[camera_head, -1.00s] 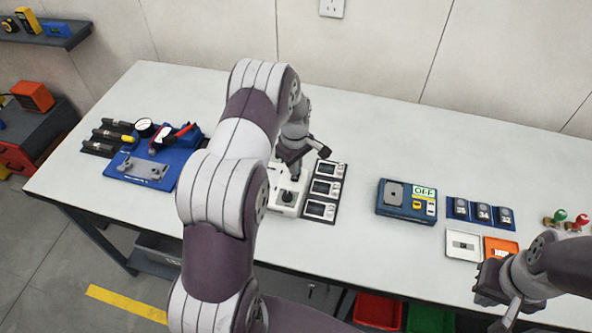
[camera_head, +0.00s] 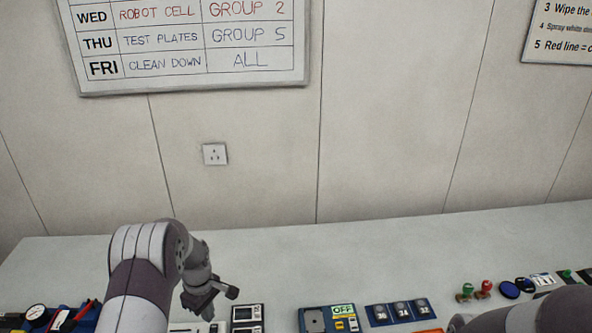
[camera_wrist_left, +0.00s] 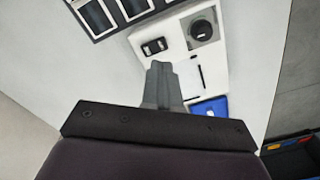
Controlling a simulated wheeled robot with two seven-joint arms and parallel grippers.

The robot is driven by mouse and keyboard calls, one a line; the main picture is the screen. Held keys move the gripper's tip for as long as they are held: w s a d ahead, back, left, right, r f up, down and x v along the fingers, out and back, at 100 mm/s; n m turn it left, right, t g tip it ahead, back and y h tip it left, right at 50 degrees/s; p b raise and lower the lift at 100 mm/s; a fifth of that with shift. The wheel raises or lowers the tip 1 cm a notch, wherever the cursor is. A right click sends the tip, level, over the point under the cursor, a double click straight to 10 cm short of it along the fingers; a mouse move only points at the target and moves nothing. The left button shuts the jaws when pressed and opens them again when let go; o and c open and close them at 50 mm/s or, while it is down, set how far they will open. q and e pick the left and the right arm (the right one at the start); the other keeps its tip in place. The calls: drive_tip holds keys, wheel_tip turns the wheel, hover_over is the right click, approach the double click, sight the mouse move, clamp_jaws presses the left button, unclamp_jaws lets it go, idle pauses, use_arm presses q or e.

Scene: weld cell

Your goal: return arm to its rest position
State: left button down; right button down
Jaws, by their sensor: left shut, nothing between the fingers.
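My left arm (camera_head: 140,275) comes in from the lower left of the head view and bends down over the bench. My left gripper (camera_head: 208,312) hangs at its end, near a white device and the dark panel with small screens (camera_head: 246,318). In the left wrist view the fingers (camera_wrist_left: 162,75) are together and empty. They show over the white device (camera_wrist_left: 185,50), which has a round dark knob and a black switch. In the head view only a dark grey part of my right arm shows at the bottom right; the right gripper is cut off or too unclear to read.
The white bench (camera_head: 300,260) is clear along its back, by the wall. A blue box with an OFF display (camera_head: 343,309), a blue rack of numbered blocks (camera_head: 402,310) and red and green knobs (camera_head: 486,287) stand to the right. Gauges (camera_head: 37,313) are at left.

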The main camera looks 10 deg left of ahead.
use_arm(q)
drive_tip(key=shift+s+d+f+m, duration=0.15)
drive_tip(key=shift+s+f+m, duration=0.15)
drive_tip(key=shift+s+m, duration=0.25)
drive_tip(key=shift+s+d+f+m, duration=0.15)
drive_tip(key=shift+s+f+m, duration=0.1)
drive_tip(key=shift+s+m, duration=0.25)
drive_tip(key=s+d+r+m+b, duration=0.2)
drive_tip(key=s+d+r+m, duration=0.3)
drive_tip(key=s, duration=0.4)
drive_tip(key=s+d+r+m+t+b, duration=0.1)
drive_tip(key=s+d+r+m+b, duration=0.1)
drive_tip(key=s+d+r+m, duration=0.3)
drive_tip(key=s+d+m, duration=0.1)
drive_tip(key=s+m, duration=0.1)
drive_tip(key=s, duration=0.1)
drive_tip(key=shift+s+d+r, duration=0.2)
drive_tip(key=shift+s+d, duration=0.05)
drive_tip(key=shift+s, duration=0.1)
drive_tip(key=shift+s, duration=0.1)
